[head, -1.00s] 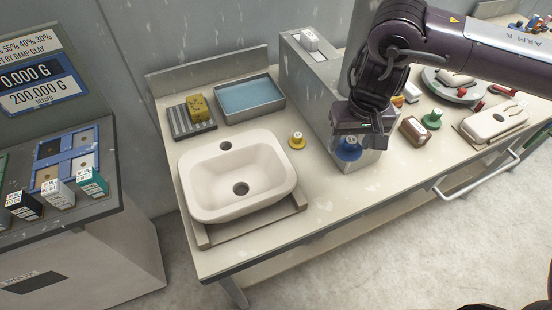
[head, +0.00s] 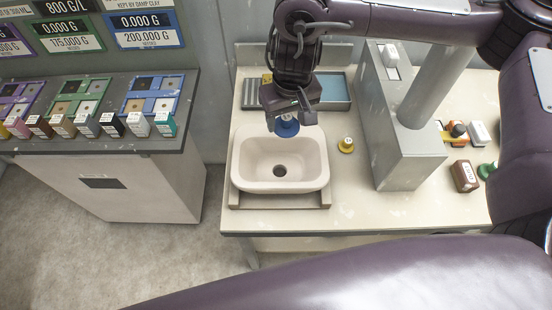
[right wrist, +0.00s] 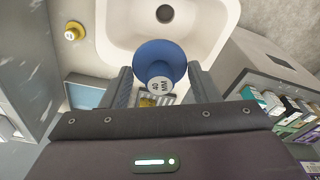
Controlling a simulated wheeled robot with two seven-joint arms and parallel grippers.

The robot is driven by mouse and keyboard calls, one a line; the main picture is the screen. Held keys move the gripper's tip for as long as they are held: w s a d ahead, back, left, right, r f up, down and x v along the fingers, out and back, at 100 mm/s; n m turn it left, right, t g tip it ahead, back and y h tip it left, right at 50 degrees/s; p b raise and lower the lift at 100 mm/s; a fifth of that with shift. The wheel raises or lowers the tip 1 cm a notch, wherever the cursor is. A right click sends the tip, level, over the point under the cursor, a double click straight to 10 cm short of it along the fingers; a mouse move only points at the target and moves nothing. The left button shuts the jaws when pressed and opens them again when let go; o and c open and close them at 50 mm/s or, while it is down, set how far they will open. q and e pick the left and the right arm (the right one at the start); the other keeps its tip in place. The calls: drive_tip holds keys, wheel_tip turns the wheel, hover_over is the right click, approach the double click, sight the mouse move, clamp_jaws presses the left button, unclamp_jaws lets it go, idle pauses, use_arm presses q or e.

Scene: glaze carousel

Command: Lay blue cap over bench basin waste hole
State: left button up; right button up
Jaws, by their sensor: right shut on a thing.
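The cream bench basin (head: 243,165) sits on the left part of the bench, with its dark waste hole (head: 280,171) uncovered in the bowl floor. My right gripper (head: 288,108) is shut on the blue cap (head: 287,128), above the basin's back rim. In the right wrist view, the cap (right wrist: 150,50) is a round blue disc with a pale marked knob, between the two fingers (right wrist: 157,78). The waste hole (right wrist: 165,14) shows there, apart from the cap. The basin's rear hole is hidden in the head view. My left gripper is not in view.
A yellow cap (head: 346,146) stands right of the basin. A tall grey block (head: 410,160) stands farther right. A blue-filled tray (head: 335,92) lies behind the basin. A brown block (head: 465,176) and green cap (head: 485,170) are at the right. The bench front is clear.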

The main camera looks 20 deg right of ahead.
sight(281, 128)
drive_tip(key=shift+s+a+r+p, duration=0.15)
drive_tip(key=shift+a+r+p, duration=0.3)
drive_tip(key=shift+r, duration=0.35)
drive_tip(key=shift+a, duration=0.2)
wheel_tip(281, 128, down, 5)
wheel_tip(281, 128, down, 15)
drive_tip(key=b, duration=0.5)
drive_tip(key=shift+f, duration=0.15)
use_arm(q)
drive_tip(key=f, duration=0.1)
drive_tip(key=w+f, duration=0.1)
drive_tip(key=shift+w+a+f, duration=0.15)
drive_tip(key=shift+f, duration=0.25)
